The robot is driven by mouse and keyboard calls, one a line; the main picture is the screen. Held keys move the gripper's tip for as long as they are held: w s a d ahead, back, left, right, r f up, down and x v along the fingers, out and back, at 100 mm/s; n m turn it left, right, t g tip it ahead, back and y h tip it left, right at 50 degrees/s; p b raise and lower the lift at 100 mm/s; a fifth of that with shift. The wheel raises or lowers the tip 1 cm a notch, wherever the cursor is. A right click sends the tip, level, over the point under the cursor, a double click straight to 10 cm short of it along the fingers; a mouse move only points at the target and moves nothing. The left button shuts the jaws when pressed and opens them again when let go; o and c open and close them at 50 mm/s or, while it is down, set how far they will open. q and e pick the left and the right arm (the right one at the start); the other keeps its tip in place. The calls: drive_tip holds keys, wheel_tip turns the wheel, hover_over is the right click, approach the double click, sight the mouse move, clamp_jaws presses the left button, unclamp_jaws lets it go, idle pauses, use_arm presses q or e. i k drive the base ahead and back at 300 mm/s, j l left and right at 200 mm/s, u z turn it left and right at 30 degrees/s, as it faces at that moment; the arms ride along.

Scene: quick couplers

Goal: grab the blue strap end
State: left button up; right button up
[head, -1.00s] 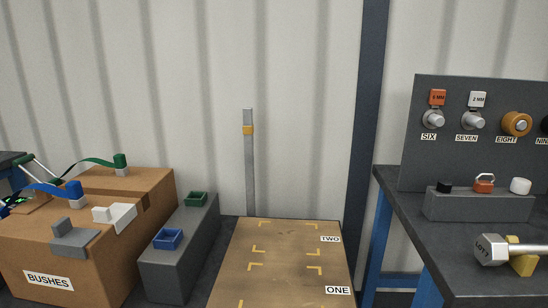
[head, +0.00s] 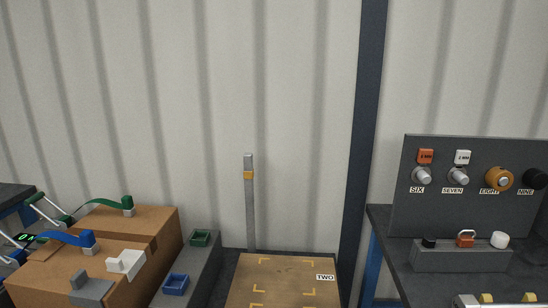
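The blue strap (head: 62,237) runs from the left side to the top of a cardboard box (head: 150,262). Its blue strap end (head: 88,239) stands on a small grey piece on the box. A green strap (head: 95,204) lies further back, with a green end block (head: 127,203) on a similar grey piece. Neither of my grippers shows in the head view.
A grey block with a green socket (head: 200,238) and a blue socket (head: 176,284) stands right of the box. A brown board (head: 245,285) marked TWO lies in the middle. A dark panel with knobs (head: 460,205) stands on the right bench. White (head: 126,262) and grey (head: 90,288) brackets are on the box.

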sight(87, 237)
drive_tip(key=u, duration=1.25)
drive_tip(key=i+j+z, duration=0.1)
drive_tip(key=i+j, duration=0.25)
drive_tip(key=j, duration=0.3)
drive_tip(key=i+j+z, duration=0.25)
drive_tip(key=j, duration=0.4)
drive_tip(key=i, duration=0.1)
